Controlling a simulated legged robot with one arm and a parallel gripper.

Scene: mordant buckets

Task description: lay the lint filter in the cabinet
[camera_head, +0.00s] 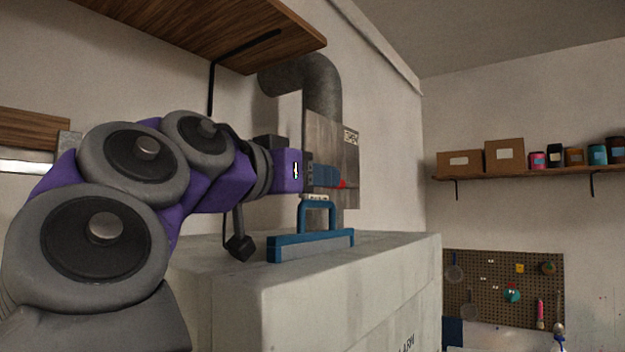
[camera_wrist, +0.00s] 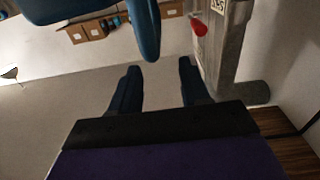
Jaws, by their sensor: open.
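The lint filter (camera_head: 312,245) appears to be the blue-framed piece with an upright loop handle. It rests on top of a large pale box (camera_head: 320,290). My gripper (camera_head: 328,176) is just above the handle, pointing right. In the wrist view my gripper (camera_wrist: 160,75) has its two dark blue fingers apart with nothing between them. The filter's blue handle (camera_wrist: 147,30) shows beyond the fingertips at the top of that view. I cannot tell which thing is the cabinet; a grey metal box (camera_head: 349,150) hangs on the wall behind my gripper.
A dark duct (camera_head: 315,80) rises from the metal box, which bears a red knob (camera_wrist: 199,27). A wooden shelf (camera_head: 210,30) overhangs my arm. Boxes and jars stand on a right-hand shelf (camera_head: 530,176) above a pegboard (camera_head: 505,280).

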